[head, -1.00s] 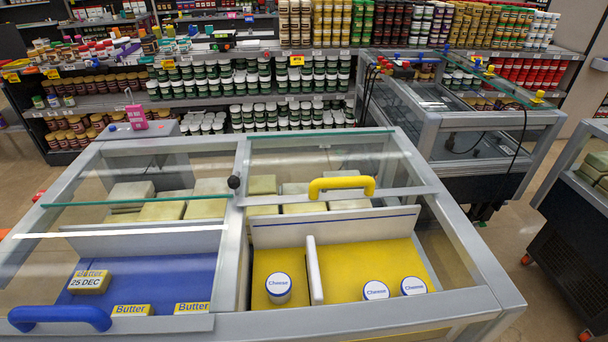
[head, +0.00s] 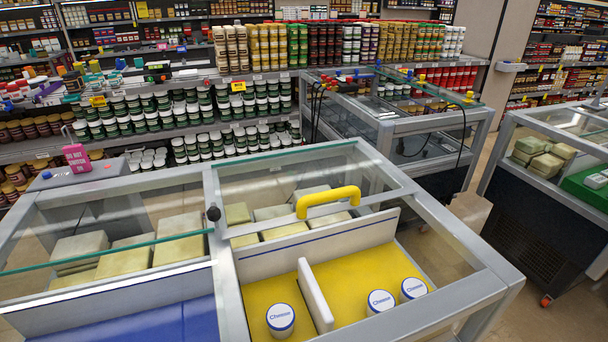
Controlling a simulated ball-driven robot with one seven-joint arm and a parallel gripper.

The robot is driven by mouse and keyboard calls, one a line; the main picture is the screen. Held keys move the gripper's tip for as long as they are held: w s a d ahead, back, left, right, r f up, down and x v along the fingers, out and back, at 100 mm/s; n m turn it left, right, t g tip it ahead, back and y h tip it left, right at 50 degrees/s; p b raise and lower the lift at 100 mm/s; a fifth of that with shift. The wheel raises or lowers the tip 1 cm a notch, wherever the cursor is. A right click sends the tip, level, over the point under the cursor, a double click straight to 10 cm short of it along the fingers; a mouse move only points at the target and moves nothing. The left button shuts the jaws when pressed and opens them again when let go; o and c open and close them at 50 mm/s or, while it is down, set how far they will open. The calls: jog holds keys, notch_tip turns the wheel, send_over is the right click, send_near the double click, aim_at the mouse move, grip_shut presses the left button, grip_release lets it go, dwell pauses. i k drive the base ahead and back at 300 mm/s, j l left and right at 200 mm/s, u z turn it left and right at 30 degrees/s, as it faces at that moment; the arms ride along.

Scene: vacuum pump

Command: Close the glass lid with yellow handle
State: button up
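The glass lid (head: 285,180) with the yellow handle (head: 328,200) lies over the back part of the right half of a grey chest freezer (head: 470,275). The handle is an arched bar near the lid's front edge, just behind a white divider. The front part of this half is uncovered, with a yellow floor (head: 358,272) and several white cheese tubs (head: 380,302) in view. My gripper is not in view.
The freezer's left half has another glass pane and a blue floor (head: 150,322). Pale blocks (head: 180,240) lie at the back. A pink sign (head: 77,157) stands at the back left. Another grey freezer (head: 400,125) stands behind right, and one with a green tray (head: 585,187) at the right.

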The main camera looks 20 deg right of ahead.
aim_at(356, 201)
jog(key=i+l+z, duration=0.2)
jog(key=l+z, duration=0.2)
jog(key=i+l+z, duration=0.2)
jog(key=z, duration=0.15)
jog(key=i+l+z, duration=0.5)
jog(key=z, duration=0.3)
jog(key=i+l+z, duration=0.2)
jog(key=i, duration=0.65)
jog(key=i+u, duration=0.35)
jog(key=i+l+u, duration=0.1)
jog(key=u, duration=0.2)
jog(key=i+l+u, duration=0.2)
jog(key=u, duration=0.15)
jog(key=i, duration=0.05)
